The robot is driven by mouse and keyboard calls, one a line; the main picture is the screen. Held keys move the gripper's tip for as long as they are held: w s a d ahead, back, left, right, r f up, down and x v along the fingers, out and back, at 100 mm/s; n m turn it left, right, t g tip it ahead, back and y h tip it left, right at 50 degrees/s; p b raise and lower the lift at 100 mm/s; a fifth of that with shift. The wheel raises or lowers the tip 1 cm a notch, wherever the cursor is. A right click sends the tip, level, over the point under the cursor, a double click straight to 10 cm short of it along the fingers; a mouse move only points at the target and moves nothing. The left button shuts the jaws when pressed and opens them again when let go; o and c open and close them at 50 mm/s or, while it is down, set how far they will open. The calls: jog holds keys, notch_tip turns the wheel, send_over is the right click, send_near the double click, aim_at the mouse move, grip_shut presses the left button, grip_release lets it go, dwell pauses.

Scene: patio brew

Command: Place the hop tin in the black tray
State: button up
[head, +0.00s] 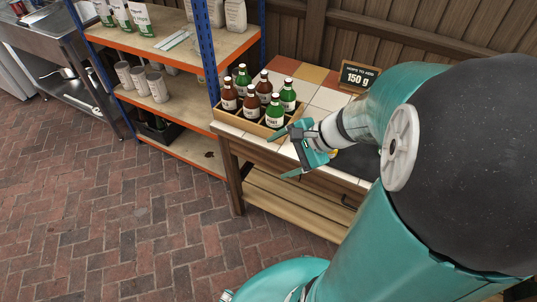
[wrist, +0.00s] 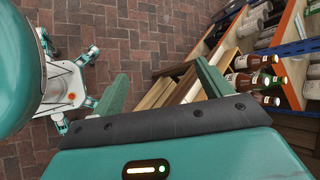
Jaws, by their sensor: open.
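My gripper (head: 283,154) is open and empty, in the air in front of the tiled bench. In the wrist view its two fingers (wrist: 160,76) stand wide apart with nothing between them. Several grey tins (head: 140,82) stand on the middle shelf of the rack at the left, well away from my gripper; I cannot read which is the hop tin. A dark flat surface (head: 357,162) shows on the bench, partly behind my arm; I cannot tell if it is the black tray. A small yellow thing (head: 333,153) beside it is mostly hidden.
A wooden crate (head: 244,122) of brown and green bottles stands on the bench near my gripper. A sign (head: 358,77) reads 150 g. The blue-posted rack (head: 207,50) also holds bags and a black bin (head: 158,132) with dark bottles. The brick floor (head: 90,200) is clear.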

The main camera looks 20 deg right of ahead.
jog(key=s+a+r+n+h, duration=0.3)
jog(key=r+n, duration=0.3)
jog(key=n, duration=0.2)
jog(key=s+a+r+n+h, duration=0.3)
jog(key=s+a+r+n, duration=0.1)
jog(key=n, duration=0.4)
jog(key=shift+s+a+r+h, duration=0.3)
jog(key=shift+s+r+h, duration=0.1)
jog(key=shift+r, duration=0.5)
